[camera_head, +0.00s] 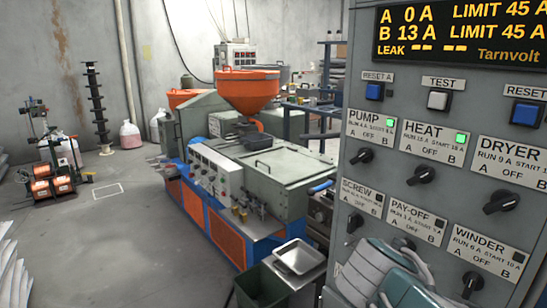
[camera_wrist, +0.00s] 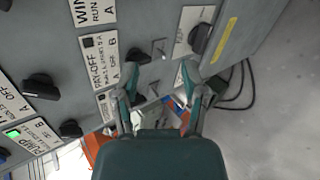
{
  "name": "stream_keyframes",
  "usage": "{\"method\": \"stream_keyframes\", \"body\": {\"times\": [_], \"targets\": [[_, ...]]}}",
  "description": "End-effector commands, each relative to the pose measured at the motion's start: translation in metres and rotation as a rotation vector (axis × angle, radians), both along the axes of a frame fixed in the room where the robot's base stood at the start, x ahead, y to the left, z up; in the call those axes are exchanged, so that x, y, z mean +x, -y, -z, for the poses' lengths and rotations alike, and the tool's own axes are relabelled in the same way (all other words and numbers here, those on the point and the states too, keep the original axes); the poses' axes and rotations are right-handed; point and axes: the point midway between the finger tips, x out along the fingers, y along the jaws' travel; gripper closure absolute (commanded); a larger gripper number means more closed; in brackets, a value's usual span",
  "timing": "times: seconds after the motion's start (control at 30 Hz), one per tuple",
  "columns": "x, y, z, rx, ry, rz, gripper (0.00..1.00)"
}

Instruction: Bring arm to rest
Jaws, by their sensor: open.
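My gripper (camera_wrist: 156,82) shows in the wrist view with its two teal-grey fingers spread apart and nothing between them. It is in front of the lower part of the grey control panel (camera_wrist: 150,20), near the pay-off label (camera_wrist: 100,62) and a small toggle. I cannot tell whether a finger touches the panel. In the head view my arm, grey and teal, covers the panel's lower left, partly hiding the pay-off knob. The fingertips are not clear there. The panel also shows in the head view (camera_head: 440,95), with green lights by the pump (camera_head: 390,129) and heat (camera_head: 460,138) labels.
The panel's black knobs, such as the winder knob (camera_head: 473,284), stick out close to my arm. A machine with an orange hopper (camera_head: 248,88) stands behind, with a metal tray (camera_head: 298,256) and a green bin (camera_head: 262,288) before it.

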Motion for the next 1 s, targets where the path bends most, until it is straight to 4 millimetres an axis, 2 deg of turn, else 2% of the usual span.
{"method": "stream_keyframes", "body": {"times": [0.03, 0.2, 0.33, 0.5, 0.67, 1.0], "targets": [[-0.013, -0.002, 0.012, 0.102, 0.019, 0.043, 0.44], [-0.045, -0.024, 0.05, 0.457, 0.089, 0.195, 0.44], [-0.064, -0.048, 0.07, 0.723, 0.151, 0.321, 0.44], [-0.078, -0.074, 0.083, 0.992, 0.219, 0.462, 0.44], [-0.082, -0.084, 0.086, 1.092, 0.244, 0.515, 0.44], [-0.082, -0.084, 0.086, 1.096, 0.245, 0.518, 0.44]]}}
